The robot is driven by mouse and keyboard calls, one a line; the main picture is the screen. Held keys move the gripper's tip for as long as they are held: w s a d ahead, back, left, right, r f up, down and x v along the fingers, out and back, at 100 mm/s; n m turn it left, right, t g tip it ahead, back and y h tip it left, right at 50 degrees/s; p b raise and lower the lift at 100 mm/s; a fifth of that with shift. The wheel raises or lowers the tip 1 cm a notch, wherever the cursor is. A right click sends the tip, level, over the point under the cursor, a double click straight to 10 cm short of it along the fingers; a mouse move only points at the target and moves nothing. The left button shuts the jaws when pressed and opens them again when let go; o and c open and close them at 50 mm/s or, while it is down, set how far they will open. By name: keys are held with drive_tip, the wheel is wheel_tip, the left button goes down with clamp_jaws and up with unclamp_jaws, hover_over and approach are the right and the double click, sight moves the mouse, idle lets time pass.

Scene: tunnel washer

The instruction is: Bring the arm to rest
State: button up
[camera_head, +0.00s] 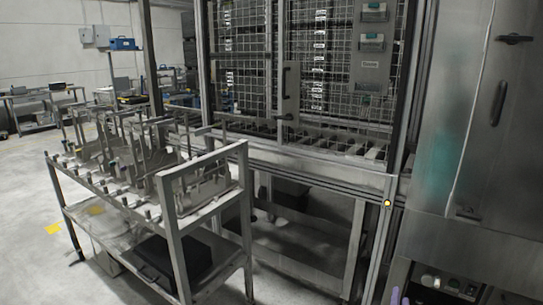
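Neither my arm nor my gripper can be made out in the head camera view. Two small purple shapes (400,299) poke up at the bottom edge, right of centre. They are cut off by the frame, and I cannot tell what they are. The task names no other object.
A metal rack cart (213,207) with upright holders stands at left centre. Behind it is a wire-mesh cage door (250,60) with a handle. A steel cabinet (470,130) fills the right side. Benches (45,105) stand far left. Open floor (25,230) lies at the left.

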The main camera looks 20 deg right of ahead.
drive_tip(key=w+a+f+n+t+y+p, duration=0.1)
drive_tip(key=w+a+f+n+y, duration=0.15)
drive_tip(key=w+a, duration=0.6)
drive_tip(key=w+a+f+n+t+y+p, duration=0.1)
drive_tip(key=w+a+f+y, duration=0.3)
drive_tip(key=a, duration=0.7)
drive_tip(key=w+a+f+n+g+y+p, duration=0.1)
drive_tip(key=a+f+n+g+y, duration=0.1)
drive_tip(key=a+f, duration=0.5)
drive_tip(key=a+f+n+g+y, duration=0.2)
drive_tip(key=a, duration=0.9)
drive_tip(key=s+a+f+n+g+y+p, duration=0.15)
drive_tip(key=s+a+f+n+g, duration=0.35)
drive_tip(key=s+a+f+g, duration=0.6)
drive_tip(key=s+a+r+n+g, duration=0.1)
drive_tip(key=s+a+n+g, duration=0.1)
drive_tip(key=s, duration=0.8)
drive_tip(key=s+a+r+n+g, duration=0.1)
drive_tip(key=s+n+g, duration=0.2)
drive_tip(key=s, duration=0.7)
drive_tip(key=shift+s+a+y, duration=0.2)
drive_tip(key=shift+a+y, duration=0.1)
drive_tip(key=shift+a, duration=0.1)
